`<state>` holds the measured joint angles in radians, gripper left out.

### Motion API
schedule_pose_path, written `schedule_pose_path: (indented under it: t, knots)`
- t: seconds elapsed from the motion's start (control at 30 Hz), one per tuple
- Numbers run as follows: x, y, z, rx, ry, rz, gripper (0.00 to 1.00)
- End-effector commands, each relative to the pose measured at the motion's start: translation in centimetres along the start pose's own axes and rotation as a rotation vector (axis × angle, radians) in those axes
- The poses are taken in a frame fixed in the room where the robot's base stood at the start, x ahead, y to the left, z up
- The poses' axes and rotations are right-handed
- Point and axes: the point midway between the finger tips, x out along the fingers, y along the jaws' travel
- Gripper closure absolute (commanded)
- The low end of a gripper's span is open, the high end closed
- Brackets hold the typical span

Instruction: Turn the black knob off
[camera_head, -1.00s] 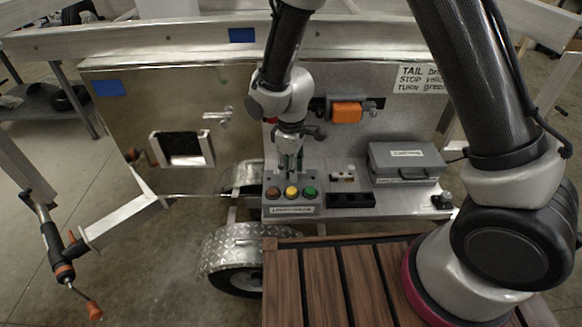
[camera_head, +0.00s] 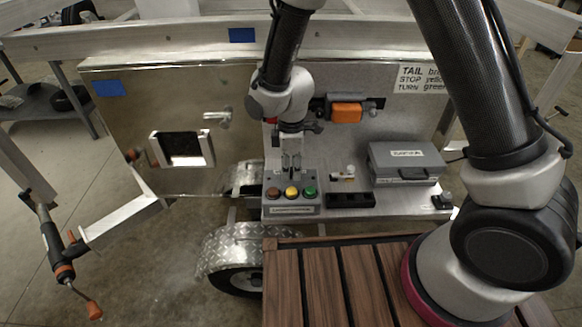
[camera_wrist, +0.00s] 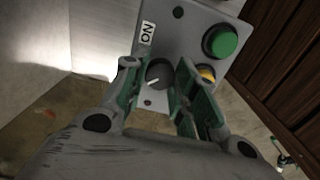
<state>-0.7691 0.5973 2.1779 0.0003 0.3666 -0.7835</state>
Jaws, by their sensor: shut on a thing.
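The black knob (camera_wrist: 159,71) is round, with a white pointer line, and sits on the grey control box (camera_wrist: 181,28) near a white ON label (camera_wrist: 148,33). In the wrist view its pointer line lies slanted, not aimed at the label. My gripper (camera_wrist: 156,66) has its green-padded fingers on either side of the knob and is shut on it. In the head view my gripper (camera_head: 291,164) reaches down behind the buttons of the control box (camera_head: 291,209) and hides the knob.
The box carries brown (camera_head: 273,193), yellow (camera_head: 292,192) and green (camera_head: 310,192) buttons, close to my fingers. A black tray (camera_head: 351,200) and grey case (camera_head: 407,163) stand to the right. The metal panel (camera_head: 350,145) rises behind.

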Motion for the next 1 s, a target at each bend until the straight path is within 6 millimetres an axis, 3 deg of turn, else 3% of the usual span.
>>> schedule_pose_path:
  t: [0.17,0.2,0.33,0.7,0.87,1.0]
  knots:
    - [-0.1,0.1,-0.1,-0.001,0.001,0.002,0.96]
    - [-0.1,0.1,-0.1,-0.001,0.001,0.002,0.70]
    - [0.0,0.1,0.0,0.000,0.001,0.001,0.49]
    - [-0.5,0.1,-0.1,0.000,0.002,0.002,0.49]
    - [-3.1,0.1,-0.1,0.001,0.004,0.004,0.49]
    - [-6.4,0.1,-0.1,0.000,0.005,0.005,0.49]
